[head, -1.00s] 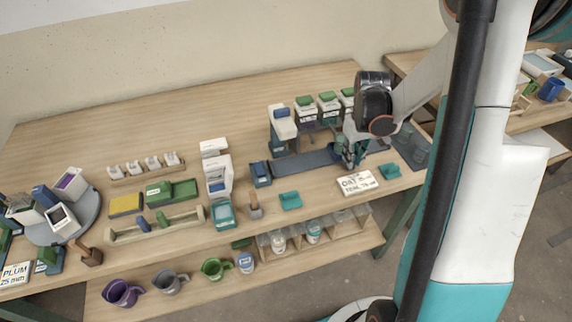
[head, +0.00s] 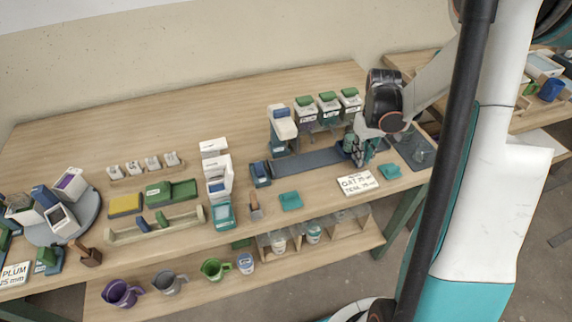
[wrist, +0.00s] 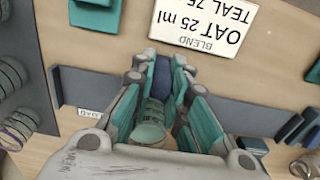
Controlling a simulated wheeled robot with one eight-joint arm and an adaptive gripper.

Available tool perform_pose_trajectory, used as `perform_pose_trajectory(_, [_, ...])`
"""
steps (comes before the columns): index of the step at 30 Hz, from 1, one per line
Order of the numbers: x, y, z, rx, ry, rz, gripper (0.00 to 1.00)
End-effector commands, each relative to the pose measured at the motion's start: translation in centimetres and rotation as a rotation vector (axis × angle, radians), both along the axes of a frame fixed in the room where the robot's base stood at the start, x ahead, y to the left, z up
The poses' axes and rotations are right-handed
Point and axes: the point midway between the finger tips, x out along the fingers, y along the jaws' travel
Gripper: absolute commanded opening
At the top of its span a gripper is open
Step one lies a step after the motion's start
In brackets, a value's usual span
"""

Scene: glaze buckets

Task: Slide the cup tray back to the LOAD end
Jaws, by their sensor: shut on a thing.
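The cup tray is mostly hidden by my gripper (head: 360,150), at the right end of the dark slide track (head: 305,162). In the wrist view my gripper (wrist: 168,85) is shut on a dark blue upright piece (wrist: 163,78), which looks like the tray's handle. A pale green ribbed cup (wrist: 148,128) shows between the fingers, close to the handle. A small LOAD label (wrist: 90,113) lies beside the track, just left of the fingers in the wrist view. I cannot tell whether the tray touches the track's end.
A white blend sign (head: 358,183) and a teal block (head: 389,171) lie in front of my gripper. Green-lidded dispensers (head: 328,103) stand behind the track. A grey mat (head: 416,150) with cups is to the right. The track's left stretch is bare.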

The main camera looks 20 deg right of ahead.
Motion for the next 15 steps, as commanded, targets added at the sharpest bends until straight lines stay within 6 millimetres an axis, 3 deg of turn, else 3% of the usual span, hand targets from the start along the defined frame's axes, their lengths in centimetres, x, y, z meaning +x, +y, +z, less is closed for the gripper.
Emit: perform_pose_trajectory(15, [0.0,-3.2,0.0,-0.001,0.0,-0.002,0.0])
